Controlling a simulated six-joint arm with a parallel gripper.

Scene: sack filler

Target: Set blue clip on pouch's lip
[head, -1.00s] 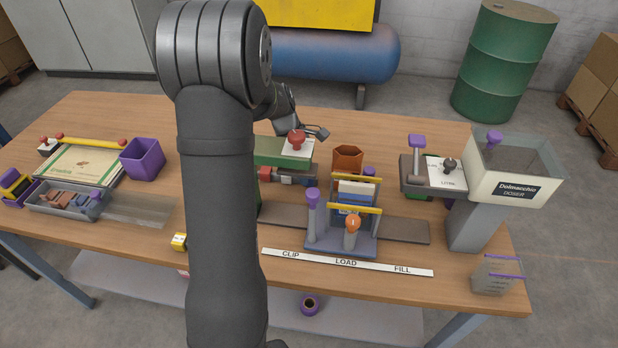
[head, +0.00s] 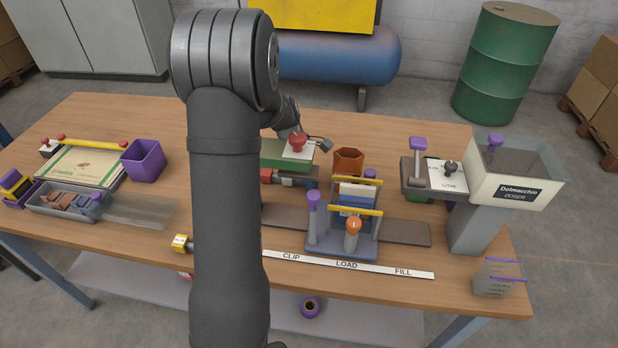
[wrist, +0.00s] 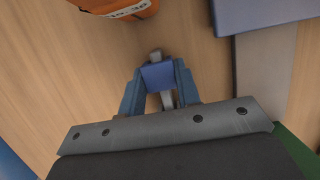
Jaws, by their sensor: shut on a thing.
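The blue clip (wrist: 158,76) is between the two fingers of my gripper (wrist: 159,82) in the wrist view, above bare wood. The gripper is shut on it. In the head view my arm hides most of the gripper, and the clip cannot be made out. The pouch (head: 356,199), white and blue, appears to stand upright in the grey carriage (head: 340,247) between two yellow bars. Its lip is too small to tell clearly. My gripper is apart from the pouch, behind and left of the carriage.
An orange-brown cup (head: 348,161) stands behind the carriage; an orange thing (wrist: 118,8) shows at the wrist view's top. A red-knobbed station (head: 297,146) is left of the cup. The carriage has a purple-topped post (head: 313,203) and orange knob (head: 353,224). The doser (head: 500,178) stands right.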

